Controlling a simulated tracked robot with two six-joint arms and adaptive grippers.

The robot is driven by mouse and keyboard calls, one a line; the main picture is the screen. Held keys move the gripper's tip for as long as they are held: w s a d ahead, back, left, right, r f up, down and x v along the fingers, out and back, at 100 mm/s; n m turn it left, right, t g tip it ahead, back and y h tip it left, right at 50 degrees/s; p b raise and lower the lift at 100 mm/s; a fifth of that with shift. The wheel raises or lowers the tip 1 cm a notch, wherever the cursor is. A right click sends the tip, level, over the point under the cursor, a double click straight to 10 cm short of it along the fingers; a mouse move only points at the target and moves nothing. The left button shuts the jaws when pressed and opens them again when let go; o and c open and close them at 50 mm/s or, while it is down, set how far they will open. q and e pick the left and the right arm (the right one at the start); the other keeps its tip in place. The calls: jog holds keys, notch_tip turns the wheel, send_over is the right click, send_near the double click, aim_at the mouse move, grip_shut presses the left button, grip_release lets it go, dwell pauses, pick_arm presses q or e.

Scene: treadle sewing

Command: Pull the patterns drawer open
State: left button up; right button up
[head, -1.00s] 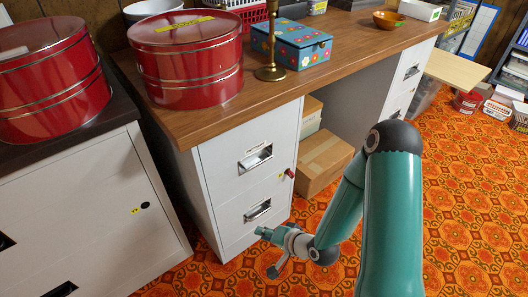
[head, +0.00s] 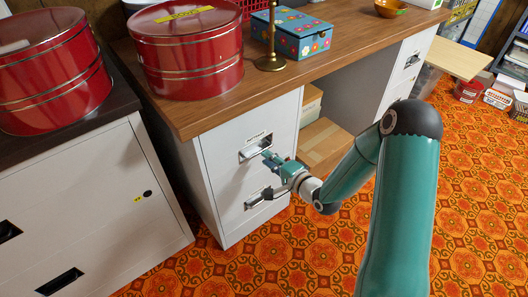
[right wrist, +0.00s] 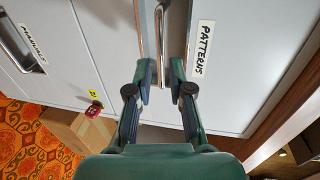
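The patterns drawer (head: 225,146) is the upper drawer of the white cabinet under the wooden desk and looks shut. Its metal handle (head: 256,149) sits below a small label. In the right wrist view the label (right wrist: 202,48) reads PATTERNS, and the handle (right wrist: 160,50) stands between my fingers. My right gripper (head: 269,160) is at the drawer front, close to the handle. In the right wrist view my right gripper (right wrist: 161,76) is open, one finger on each side of the handle's near end, with gaps visible. My left gripper is not in view.
The manuals drawer (head: 235,208) with its handle (head: 259,198) lies below. A cardboard box (head: 325,146) stands in the knee space. Patterned floor in front is clear.

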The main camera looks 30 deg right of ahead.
aim_at(259, 152)
jog(key=x, duration=0.5)
jog(key=shift+w+f+b, duration=0.1)
jog(key=shift+w+b, duration=0.2)
jog(key=shift+b, duration=0.1)
grip_shut()
